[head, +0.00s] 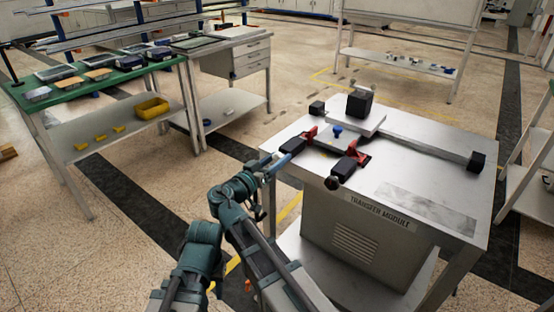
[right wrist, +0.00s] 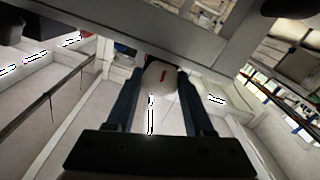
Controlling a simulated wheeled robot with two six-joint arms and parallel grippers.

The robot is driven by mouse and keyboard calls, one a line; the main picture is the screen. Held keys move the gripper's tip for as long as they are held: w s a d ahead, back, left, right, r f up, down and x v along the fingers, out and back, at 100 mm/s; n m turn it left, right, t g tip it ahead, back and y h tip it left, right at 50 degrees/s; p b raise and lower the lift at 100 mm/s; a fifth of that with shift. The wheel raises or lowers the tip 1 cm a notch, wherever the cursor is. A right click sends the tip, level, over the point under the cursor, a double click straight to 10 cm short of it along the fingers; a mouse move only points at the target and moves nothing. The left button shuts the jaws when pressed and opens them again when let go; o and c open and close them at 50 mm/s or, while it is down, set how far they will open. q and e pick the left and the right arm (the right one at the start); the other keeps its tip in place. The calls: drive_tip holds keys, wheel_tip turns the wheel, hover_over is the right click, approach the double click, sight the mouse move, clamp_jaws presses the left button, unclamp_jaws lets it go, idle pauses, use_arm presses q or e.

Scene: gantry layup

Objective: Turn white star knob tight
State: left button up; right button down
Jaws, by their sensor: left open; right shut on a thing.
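The white star knob (right wrist: 157,76) shows in the right wrist view as a pale rounded thing with a red mark. It sits between the two dark fingers of my right gripper (right wrist: 160,88), which is shut on it.
The transfer module table (head: 430,206) carries a pale rail (head: 425,147) with a black end block (head: 477,161). A black cube (head: 359,103) stands on a plate behind the grippers. The table's right front is clear. A green-topped bench (head: 100,88) with parts stands at left.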

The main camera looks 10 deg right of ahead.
drive_tip(key=shift+f, duration=0.1)
idle(0.4)
drive_tip(key=shift+c, duration=1.4)
unclamp_jaws()
